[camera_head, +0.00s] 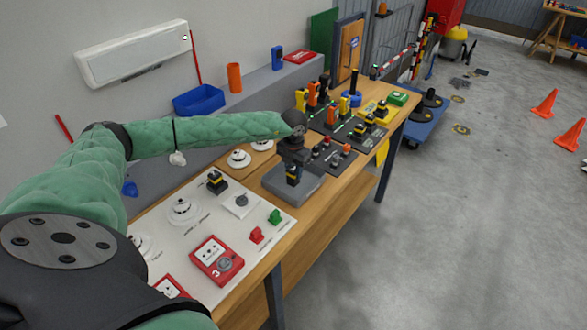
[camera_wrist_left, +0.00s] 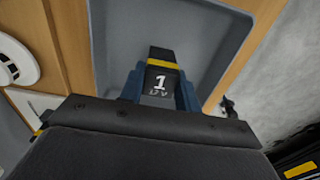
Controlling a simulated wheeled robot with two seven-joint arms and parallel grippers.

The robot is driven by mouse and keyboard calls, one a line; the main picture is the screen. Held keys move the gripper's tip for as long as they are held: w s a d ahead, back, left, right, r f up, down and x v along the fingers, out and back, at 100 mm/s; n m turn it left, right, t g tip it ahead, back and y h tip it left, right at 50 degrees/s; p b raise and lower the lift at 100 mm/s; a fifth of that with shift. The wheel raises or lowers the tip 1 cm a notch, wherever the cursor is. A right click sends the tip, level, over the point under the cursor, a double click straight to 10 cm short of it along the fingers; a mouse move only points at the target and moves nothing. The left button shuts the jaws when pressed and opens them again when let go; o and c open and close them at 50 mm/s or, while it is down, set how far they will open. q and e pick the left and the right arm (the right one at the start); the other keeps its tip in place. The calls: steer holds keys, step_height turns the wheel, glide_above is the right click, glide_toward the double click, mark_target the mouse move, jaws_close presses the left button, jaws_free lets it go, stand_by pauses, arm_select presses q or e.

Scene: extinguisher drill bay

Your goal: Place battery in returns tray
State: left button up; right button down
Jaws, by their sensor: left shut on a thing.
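The battery (camera_head: 293,181), black with a yellow band, is in my left gripper (camera_head: 292,176). In the left wrist view the battery (camera_wrist_left: 161,62) shows a white "1" between the blue fingertips (camera_wrist_left: 159,90), which are shut on it. A shallow grey tray (camera_head: 310,187), likely the returns tray, lies on the wooden bench under the gripper. In the left wrist view the tray (camera_wrist_left: 113,35) surrounds the battery on the sides that show. I cannot tell whether the battery touches the tray floor. My right gripper is not in view.
A white panel (camera_head: 162,227) with round detectors, a red call point (camera_head: 217,260) and another black-and-yellow block (camera_head: 217,181) lies left of the tray. A dark board (camera_head: 328,156) with small parts lies beyond it. A blue bin (camera_head: 198,100) stands on the ledge behind.

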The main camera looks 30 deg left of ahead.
mark_target(294, 169)
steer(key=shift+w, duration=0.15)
arm_select(q)
steer(key=o, duration=1.2)
steer(key=shift+c, duration=0.2)
steer(key=shift+r, duration=0.15)
steer(key=shift+r+b, duration=0.1)
steer(key=shift+b, duration=0.2)
step_height(294, 169, up, 4)
steer(key=b, duration=0.3)
steer(key=shift+r, duration=0.25)
step_height(294, 169, up, 7)
steer(key=b, duration=0.2)
steer(key=shift+b, duration=0.35)
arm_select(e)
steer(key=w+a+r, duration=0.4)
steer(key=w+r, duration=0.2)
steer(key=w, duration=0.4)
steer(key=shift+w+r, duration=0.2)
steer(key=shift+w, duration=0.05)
